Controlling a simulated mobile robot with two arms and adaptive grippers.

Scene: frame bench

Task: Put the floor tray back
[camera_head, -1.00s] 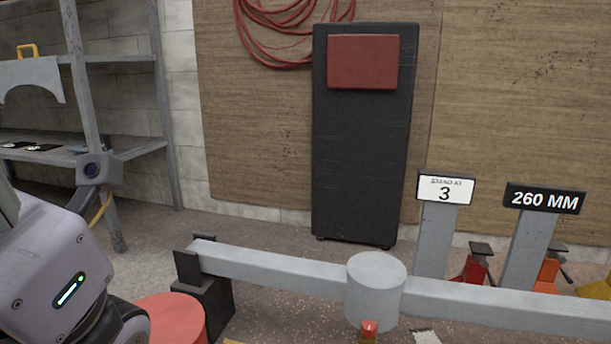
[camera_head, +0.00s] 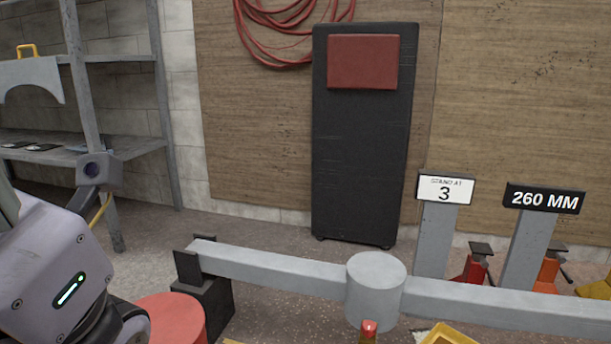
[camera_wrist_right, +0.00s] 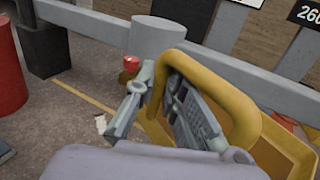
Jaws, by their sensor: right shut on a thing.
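The floor tray (camera_wrist_right: 290,147) is yellow with a thick arched yellow handle (camera_wrist_right: 247,105). It shows at the lower right in the right wrist view, and a corner of it (camera_head: 436,336) shows at the bottom edge of the head view. My right gripper (camera_wrist_right: 163,108) is shut on the handle, with its grey fingers around the handle's near side. Most of the tray is cut off or hidden behind the fingers and handle.
A grey horizontal beam (camera_head: 285,271) with a round grey drum (camera_head: 376,285) crosses in front. A red cylinder (camera_head: 172,318) stands near its left end. Signs reading 3 (camera_head: 445,188) and 260 MM (camera_head: 545,199) stand behind, near red and orange stands. A shelf rack (camera_head: 90,150) is at left.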

